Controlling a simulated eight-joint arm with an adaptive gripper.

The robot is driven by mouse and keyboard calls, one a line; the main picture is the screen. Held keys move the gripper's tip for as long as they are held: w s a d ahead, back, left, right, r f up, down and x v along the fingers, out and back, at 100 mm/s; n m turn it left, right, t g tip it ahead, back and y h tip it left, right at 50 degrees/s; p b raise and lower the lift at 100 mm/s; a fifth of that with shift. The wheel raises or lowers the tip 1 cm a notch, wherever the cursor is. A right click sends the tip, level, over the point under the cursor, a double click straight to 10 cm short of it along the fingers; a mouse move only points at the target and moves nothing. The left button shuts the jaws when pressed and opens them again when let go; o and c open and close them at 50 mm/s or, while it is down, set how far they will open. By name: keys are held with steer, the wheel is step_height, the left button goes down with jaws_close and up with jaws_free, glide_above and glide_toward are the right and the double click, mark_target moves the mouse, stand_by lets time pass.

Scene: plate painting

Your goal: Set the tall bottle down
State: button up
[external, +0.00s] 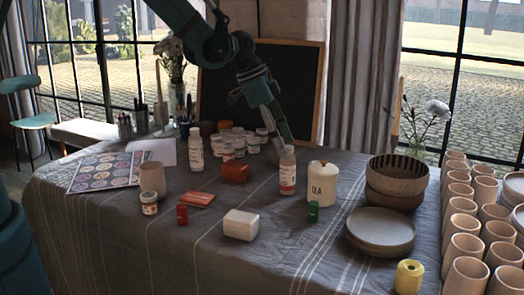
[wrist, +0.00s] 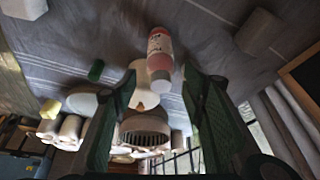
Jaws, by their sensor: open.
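The tall bottle (external: 287,174), pinkish-red with a white label, stands upright on the cloth-covered table, just left of the white lidded jar. My gripper (external: 283,138) is right above the bottle's top in the external view. In the wrist view my gripper (wrist: 160,70) has its two dark green fingers apart, one on each side of the bottle's cap end, with visible gaps. I cannot tell how deep the cap sits between them.
A red block (external: 235,173) lies to the left and a white block (external: 240,224) in front. Several paint jars (external: 227,152) stand behind. Bowls (external: 397,180) and plates (external: 380,232) are at right.

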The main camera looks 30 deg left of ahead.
stand_by(0.5)
steer(key=s+a+r+n+t+y, duration=0.1)
steer(key=s+a+r+n, duration=0.3)
steer(key=a+r, duration=0.65)
steer(key=s+a+r+n+t+y, duration=0.1)
steer(key=s+a+r+n+t, duration=0.15)
steer(key=s+a+r, duration=0.8)
steer(key=s+a+n+t+y, duration=0.1)
steer(key=s+a+n, duration=0.2)
steer(key=s+a, duration=0.4)
steer(key=s+a+f+n+y, duration=0.1)
steer(key=s+a+n, duration=0.3)
steer(key=s+a, duration=0.4)
steer(key=a, duration=0.6)
steer(key=shift+a+f+t, duration=0.15)
steer(key=shift+a+t, duration=0.05)
steer(key=shift+t, duration=0.15)
